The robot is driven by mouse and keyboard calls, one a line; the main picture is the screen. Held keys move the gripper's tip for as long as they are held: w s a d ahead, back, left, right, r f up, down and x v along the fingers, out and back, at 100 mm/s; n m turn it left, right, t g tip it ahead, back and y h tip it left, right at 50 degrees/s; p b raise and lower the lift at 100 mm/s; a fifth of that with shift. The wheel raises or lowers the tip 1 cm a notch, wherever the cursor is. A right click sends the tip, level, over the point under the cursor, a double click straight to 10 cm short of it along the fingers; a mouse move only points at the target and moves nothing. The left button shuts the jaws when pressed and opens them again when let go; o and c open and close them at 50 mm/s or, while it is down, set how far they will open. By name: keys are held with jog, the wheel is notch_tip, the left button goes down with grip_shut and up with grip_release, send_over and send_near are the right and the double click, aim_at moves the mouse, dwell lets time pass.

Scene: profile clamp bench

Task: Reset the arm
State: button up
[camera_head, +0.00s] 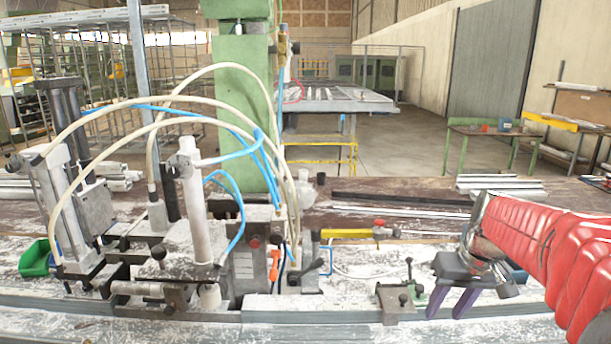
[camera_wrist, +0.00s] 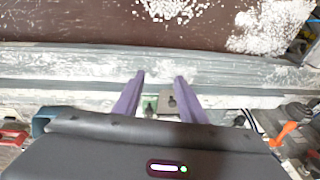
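My gripper (camera_head: 445,314) is at the right of the head view, at the end of my red-sleeved arm. Its two purple fingers point down above the front of the bench and stand apart with nothing between them. In the wrist view the gripper (camera_wrist: 160,77) also shows its fingers apart and empty. A small metal clamp block (camera_head: 400,298) with dark knobs sits on the bench just left of the fingers in the head view.
The profile clamp machine (camera_head: 200,235) with hoses fills the left and middle of the bench. A yellow-handled tool (camera_head: 347,233) and light profiles (camera_head: 500,186) lie behind. An orange handle (camera_wrist: 283,134) shows in the wrist view. Open floor lies beyond the bench.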

jog(key=s+a+t, duration=0.1)
jog(key=s+a, duration=0.6)
jog(key=s, duration=0.3)
jog(key=s+a+t+h, duration=0.1)
jog(key=s+a+t, duration=0.1)
jog(key=s+a, duration=0.4)
jog(key=s, duration=0.4)
jog(key=shift+a+r+n, duration=0.35)
jog(key=shift+n, duration=0.05)
jog(key=shift+c, duration=0.4)
